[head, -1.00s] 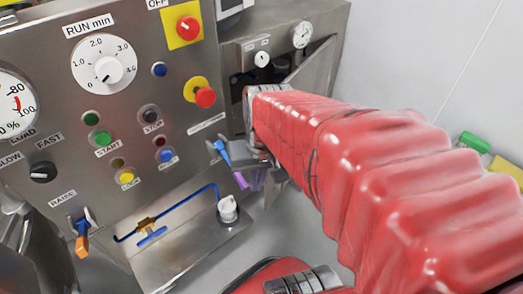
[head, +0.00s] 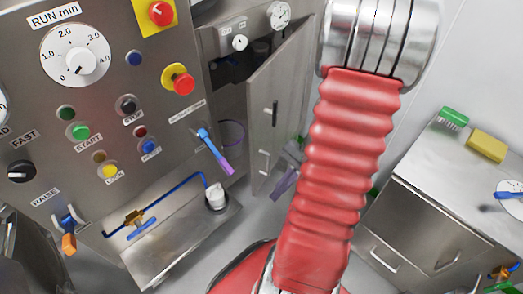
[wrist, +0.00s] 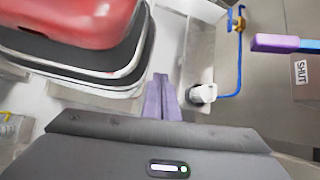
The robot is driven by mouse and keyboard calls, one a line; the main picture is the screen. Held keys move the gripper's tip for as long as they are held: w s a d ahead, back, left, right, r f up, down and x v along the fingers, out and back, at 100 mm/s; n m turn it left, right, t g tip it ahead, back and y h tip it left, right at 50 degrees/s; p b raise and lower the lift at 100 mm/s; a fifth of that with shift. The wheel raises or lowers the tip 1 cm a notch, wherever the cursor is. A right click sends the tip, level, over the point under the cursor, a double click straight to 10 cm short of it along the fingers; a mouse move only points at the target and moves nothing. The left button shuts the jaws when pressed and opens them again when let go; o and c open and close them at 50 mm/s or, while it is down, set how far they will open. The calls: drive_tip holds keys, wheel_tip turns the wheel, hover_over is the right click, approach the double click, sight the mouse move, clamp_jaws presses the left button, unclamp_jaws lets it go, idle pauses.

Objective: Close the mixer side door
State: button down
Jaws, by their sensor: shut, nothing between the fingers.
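The mixer side door (head: 278,112) is a grey metal panel with a dark handle on its face. It stands open at an angle in the head view, to the right of the dark opening (head: 228,70) in the mixer's side. My gripper (head: 285,183) has purple fingers and is low, right of the door's lower part, partly hidden by my red arm. In the wrist view my gripper (wrist: 162,82) is shut and empty, with its fingertips together. The door cannot be made out in the wrist view. I cannot tell whether the gripper touches the door.
A blue lever with a purple end (head: 215,150) sticks out from the panel left of the door. A white knob (head: 215,196) and blue pipe sit on a low metal ledge. A steel cabinet (head: 405,228) with a green brush and yellow sponge stands at right.

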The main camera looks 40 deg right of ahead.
sight(256, 151)
drive_tip(key=w+d+f+m+t+h, duration=0.1)
drive_tip(key=d+f+m+t, duration=0.2)
drive_tip(key=d+m+t, duration=0.4)
drive_tip(key=w+d+f+m+t, duration=0.2)
drive_tip(key=d+f+m+t, duration=0.1)
drive_tip(key=d+m+t, duration=0.4)
drive_tip(key=shift+d+m+t+h, duration=0.25)
drive_tip(key=shift+m+t+h, duration=0.15)
drive_tip(key=shift+m+t, duration=0.5)
drive_tip(key=shift+x, duration=6.95)
drive_tip(key=shift+a+f, duration=0.1)
drive_tip(key=shift+f, duration=0.1)
